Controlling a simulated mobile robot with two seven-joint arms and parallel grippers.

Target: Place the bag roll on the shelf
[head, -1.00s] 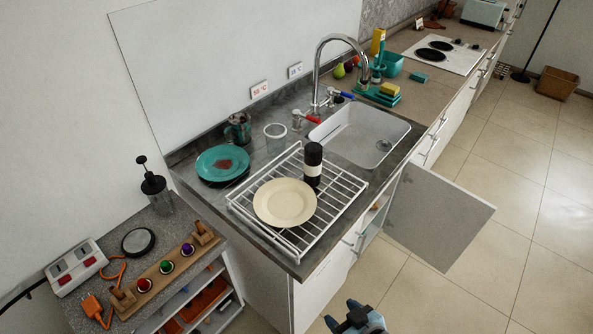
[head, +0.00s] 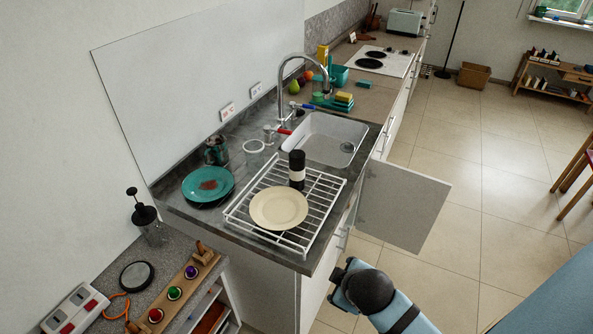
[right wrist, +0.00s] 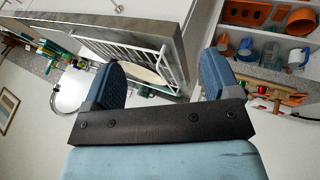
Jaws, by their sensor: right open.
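A black upright cylinder with a white band (head: 297,170), which looks like the bag roll, stands on the white wire dish rack (head: 322,205) behind a cream plate. My right gripper (head: 338,280) is low in front of the counter in the head view, below the rack and apart from the cylinder. In the right wrist view its two blue fingers (right wrist: 160,85) are wide apart with nothing between them. An open shelf unit (head: 213,300) is under the low counter at lower left; it also shows in the right wrist view (right wrist: 285,45). My left gripper is out of view.
A tall faucet (head: 290,75) rises by the sink. A wooden shelf table (head: 555,80) stands far right. Much floor is clear.

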